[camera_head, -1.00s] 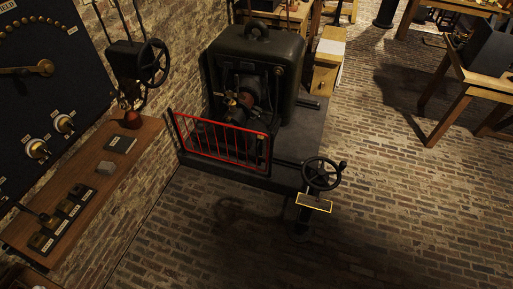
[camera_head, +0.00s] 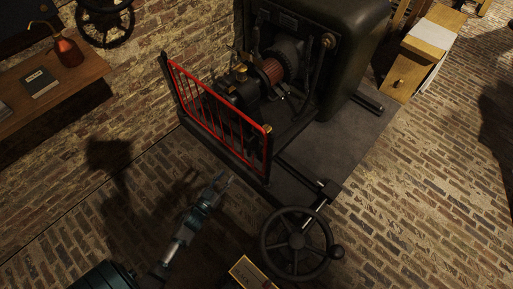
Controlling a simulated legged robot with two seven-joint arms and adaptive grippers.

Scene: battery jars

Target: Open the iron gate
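The iron gate (camera_head: 217,96) has a red top rail and thin upright bars between dark posts. It stands across the front of the dark machine and looks closed. My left gripper (camera_head: 224,179) is in front of the gate, below and left of its right post in the picture. Its two fingertips look apart, with nothing between them. It appears clear of the gate. My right gripper is not in view.
A dark handwheel (camera_head: 296,243) stands right of my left gripper, with a framed plate (camera_head: 250,273) below it. The dark machine (camera_head: 350,50) is behind the gate. A wooden shelf (camera_head: 60,85) is on the left wall.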

